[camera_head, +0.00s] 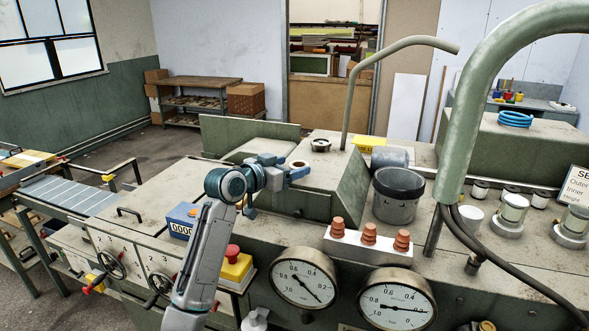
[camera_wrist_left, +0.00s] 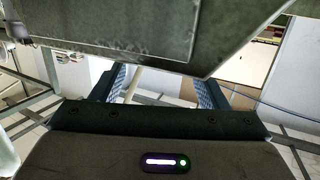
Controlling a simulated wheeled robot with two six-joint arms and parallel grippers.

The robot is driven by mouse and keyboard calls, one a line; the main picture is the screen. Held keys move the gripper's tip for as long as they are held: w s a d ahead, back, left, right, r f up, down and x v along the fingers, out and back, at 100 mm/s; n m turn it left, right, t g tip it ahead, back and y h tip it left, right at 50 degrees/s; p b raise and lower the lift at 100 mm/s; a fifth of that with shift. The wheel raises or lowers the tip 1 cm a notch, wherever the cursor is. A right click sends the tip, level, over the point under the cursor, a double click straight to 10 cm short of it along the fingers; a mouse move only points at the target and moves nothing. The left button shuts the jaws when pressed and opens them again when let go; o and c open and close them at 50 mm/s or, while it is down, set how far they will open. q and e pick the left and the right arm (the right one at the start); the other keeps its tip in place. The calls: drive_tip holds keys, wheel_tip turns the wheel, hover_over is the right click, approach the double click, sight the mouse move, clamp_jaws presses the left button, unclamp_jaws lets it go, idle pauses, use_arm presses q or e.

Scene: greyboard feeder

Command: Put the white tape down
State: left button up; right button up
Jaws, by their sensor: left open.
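A small pale roll with a brown core, which looks like the white tape (camera_head: 297,164), shows at the fingers of my left gripper (camera_head: 284,170) in the head view. It is by the sloped green machine housing. My left gripper is open, its blue-grey fingers pointing right; whether they touch the roll I cannot tell. In the left wrist view the two fingers of my left gripper (camera_wrist_left: 156,90) stand apart, and I cannot make out the roll between them. My right gripper is not in view.
A dark-rimmed grey bucket (camera_head: 397,195), a lying grey cylinder (camera_head: 390,157) and a dark ring (camera_head: 320,145) are on the machine. Orange insulators (camera_head: 369,233) and gauges (camera_head: 303,278) stand in front. A thick green pipe (camera_head: 466,130) rises at right. A grey-green panel (camera_wrist_left: 150,30) fills the wrist view's top.

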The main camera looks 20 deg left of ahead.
use_arm(q)
drive_tip(key=b+v, duration=0.3)
drive_tip(key=v, duration=0.6)
drive_tip(key=shift+s+a, duration=0.2)
drive_tip(key=shift+s, duration=0.15)
idle(0.9)
